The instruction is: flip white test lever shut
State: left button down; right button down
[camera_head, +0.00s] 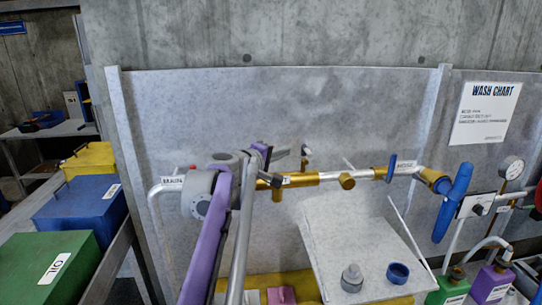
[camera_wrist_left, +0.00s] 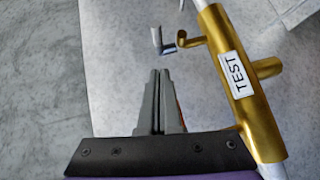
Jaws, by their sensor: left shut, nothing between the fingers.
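The brass pipe body with the TEST label (camera_wrist_left: 236,73) runs down the right of the left wrist view. A short brass stem reaches left from it to a small pale, bent lever (camera_wrist_left: 158,41), which I take for the white test lever. In the head view the TEST label (camera_head: 287,181) sits on the brass pipe, with a small brass and pale fitting (camera_head: 304,155) behind it. My left gripper (camera_wrist_left: 160,72) is shut and empty, its tips just below the lever in the wrist picture, with a visible gap. My right gripper is not in view.
The pipe run continues right to a blue handle (camera_head: 452,202) and a gauge (camera_head: 511,168). A tilted grey panel (camera_head: 350,235) stands below the pipe. A grey back wall (camera_head: 190,110) is behind. Blue (camera_head: 80,212) and green (camera_head: 45,265) boxes stand at left.

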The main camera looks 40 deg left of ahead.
aim_at(305, 150)
pick_arm(q)
jog(key=shift+w+d+f, duration=0.2)
jog(key=shift+w+d, duration=0.45)
jog(key=shift+w, duration=0.15)
jog(key=shift+w+d+f, duration=0.2)
jog(key=shift+w+d, duration=0.4)
jog(key=shift+w, duration=0.2)
